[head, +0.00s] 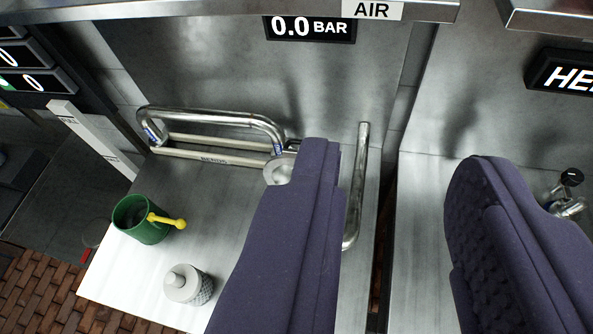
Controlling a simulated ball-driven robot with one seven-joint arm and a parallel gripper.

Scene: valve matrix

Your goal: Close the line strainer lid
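My gripper (402,165) shows as two purple padded fingers, spread wide with nothing between them. A round metal piece (279,171) sits at the back of the left bench, partly hidden behind the left finger. A short grey cylinder with a knobbed top and mesh-like side (188,284) stands upright near the bench front, left of the left finger. I cannot tell which of these, if either, belongs to the line strainer, and no open lid is clearly seen. The left finger hides the middle of the bench.
A bent metal pipe loop (215,120) and an upright pipe (358,185) stand at the back. A small valve with a black knob (571,178) is at the far right. A 0.0 BAR display (310,28) hangs above.

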